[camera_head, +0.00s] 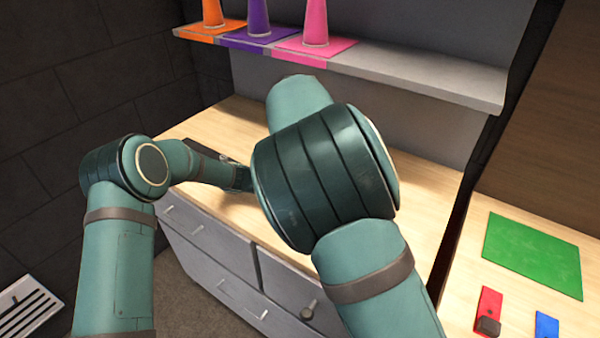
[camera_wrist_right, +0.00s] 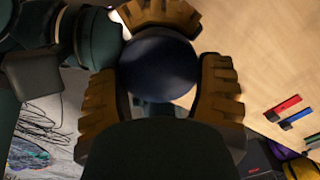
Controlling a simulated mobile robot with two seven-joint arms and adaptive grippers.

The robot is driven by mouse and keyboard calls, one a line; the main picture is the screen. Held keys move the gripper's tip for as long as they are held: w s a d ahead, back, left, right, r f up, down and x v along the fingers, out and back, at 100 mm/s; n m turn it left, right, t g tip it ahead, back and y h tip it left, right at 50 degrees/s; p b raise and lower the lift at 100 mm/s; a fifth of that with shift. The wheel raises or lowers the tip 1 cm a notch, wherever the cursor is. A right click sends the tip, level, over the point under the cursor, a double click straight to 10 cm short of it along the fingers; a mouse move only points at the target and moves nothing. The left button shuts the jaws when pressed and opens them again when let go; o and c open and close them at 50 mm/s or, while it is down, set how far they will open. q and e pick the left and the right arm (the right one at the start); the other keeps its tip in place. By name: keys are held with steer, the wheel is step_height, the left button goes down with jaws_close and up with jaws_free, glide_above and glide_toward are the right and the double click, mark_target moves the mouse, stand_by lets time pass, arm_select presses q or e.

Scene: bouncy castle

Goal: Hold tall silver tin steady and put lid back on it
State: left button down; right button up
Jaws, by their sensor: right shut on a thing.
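In the right wrist view my right gripper (camera_wrist_right: 162,75) has its brown ribbed fingers closed around a dark blue round thing (camera_wrist_right: 158,62), which looks like the lid. It covers most of what lies beyond it. The tall silver tin cannot be made out in either view. In the head view my right arm fills the middle and hides its own gripper. My left arm reaches in from the left over the wooden top, and its dark end (camera_head: 240,178) goes behind my right arm. The left fingers are hidden.
The wooden counter (camera_head: 225,122) has grey drawers (camera_head: 215,258) below. A grey shelf (camera_head: 420,78) above it holds orange (camera_head: 212,14), purple (camera_head: 258,18) and pink (camera_head: 316,22) cones. At the right, another wooden top carries a green mat (camera_head: 532,256), a red item (camera_head: 487,310) and a blue item (camera_head: 546,325).

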steer(key=o, duration=0.7)
steer(key=shift+r, duration=2.35)
steer(key=shift+o, duration=0.2)
steer(key=shift+n, duration=0.3)
